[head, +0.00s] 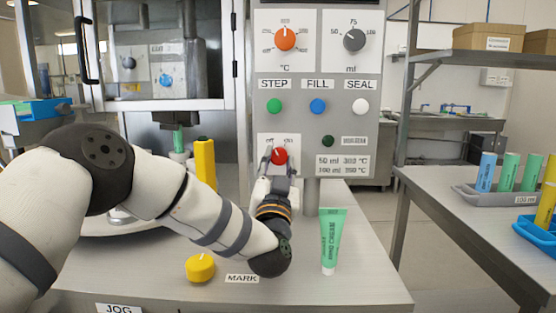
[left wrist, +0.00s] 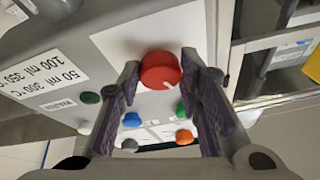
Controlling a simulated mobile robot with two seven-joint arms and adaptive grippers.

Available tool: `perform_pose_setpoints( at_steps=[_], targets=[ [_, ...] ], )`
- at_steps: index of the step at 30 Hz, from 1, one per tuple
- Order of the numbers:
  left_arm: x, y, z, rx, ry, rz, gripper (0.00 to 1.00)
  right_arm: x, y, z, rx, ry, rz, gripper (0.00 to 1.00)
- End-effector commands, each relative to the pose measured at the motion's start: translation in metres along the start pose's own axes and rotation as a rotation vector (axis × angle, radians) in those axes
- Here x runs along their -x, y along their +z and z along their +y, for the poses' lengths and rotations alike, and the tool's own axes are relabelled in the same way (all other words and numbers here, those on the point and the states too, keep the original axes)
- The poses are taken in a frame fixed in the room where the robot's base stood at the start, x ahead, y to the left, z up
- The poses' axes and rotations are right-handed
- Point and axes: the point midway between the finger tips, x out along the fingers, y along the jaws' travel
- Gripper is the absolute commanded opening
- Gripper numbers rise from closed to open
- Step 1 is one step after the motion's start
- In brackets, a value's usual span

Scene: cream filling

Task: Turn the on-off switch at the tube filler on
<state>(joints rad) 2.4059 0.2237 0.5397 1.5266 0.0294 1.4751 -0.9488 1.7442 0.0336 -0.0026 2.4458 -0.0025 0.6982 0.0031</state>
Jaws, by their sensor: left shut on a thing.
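The on-off switch is a red round knob (head: 279,156) on a white plate low on the tube filler's grey panel (head: 263,112). Small position labels stand above it; I cannot surely tell which one the knob points at. My left gripper (head: 278,166) reaches up from below and is shut on the red knob, one finger on each side. In the left wrist view the red knob (left wrist: 160,71) sits between the fingertips of my left gripper (left wrist: 160,78). My right gripper is not in view.
Green, blue and white buttons (head: 317,106) and two dials (head: 285,38) sit above the switch. A green tube (head: 331,240) stands on the worktop right of my arm. A yellow knob (head: 200,267) is at the front. A side table (head: 430,184) holds racked tubes.

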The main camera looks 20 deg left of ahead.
Motion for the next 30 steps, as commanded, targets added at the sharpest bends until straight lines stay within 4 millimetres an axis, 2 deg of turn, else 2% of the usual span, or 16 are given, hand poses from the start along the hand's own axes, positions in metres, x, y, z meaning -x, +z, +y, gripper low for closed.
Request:
perform_pose_setpoints(
  at_steps=[2,15,30],
  targets=[
    [-0.002,-0.01,-0.003,-0.053,0.019,0.013,0.04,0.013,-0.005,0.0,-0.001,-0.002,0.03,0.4],
    [-0.003,-0.011,-0.008,-0.434,0.168,0.046,0.04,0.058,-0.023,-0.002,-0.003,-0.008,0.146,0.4],
    [-0.003,-0.007,-0.01,-0.77,0.303,0.067,0.04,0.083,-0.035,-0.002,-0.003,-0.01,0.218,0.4]
  ],
)
